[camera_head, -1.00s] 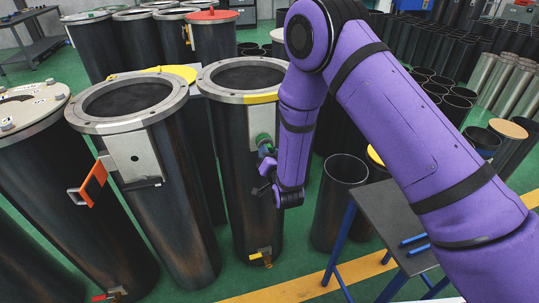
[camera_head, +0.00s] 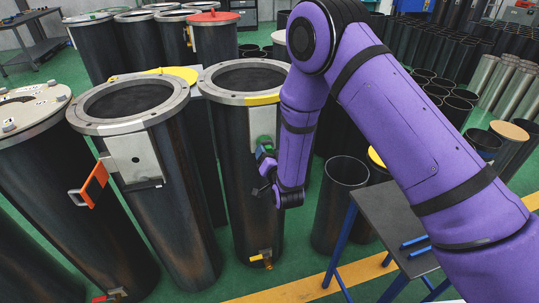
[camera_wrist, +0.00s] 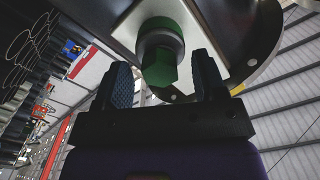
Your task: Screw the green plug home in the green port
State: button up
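The green plug (camera_wrist: 159,68) shows in the wrist view as a green hexagonal end with a dark collar behind it. It sits at the green port, on a pale plate (camera_wrist: 204,14) on a dark cylinder; the port itself is mostly hidden behind the plug, so its depth cannot be judged. My gripper (camera_wrist: 161,63) is open, one finger on each side of the plug, with a narrow gap visible on both sides. In the head view the gripper (camera_head: 264,165) is at the front of the flanged cylinder (camera_head: 238,175), just below the green port area (camera_head: 264,141).
A second flanged cylinder (camera_head: 158,210) with an orange handle (camera_head: 95,185) stands to the left. An open dark tube (camera_head: 340,205) and a small table (camera_head: 395,215) with blue legs stand to the right. A yellow-handled valve (camera_head: 261,258) is low on the cylinder.

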jog(key=shift+o, duration=1.2)
jog(key=shift+f, duration=0.35)
jog(key=v, duration=0.7)
dwell(0.4)
jog(key=shift+r, duration=0.1)
dwell(0.3)
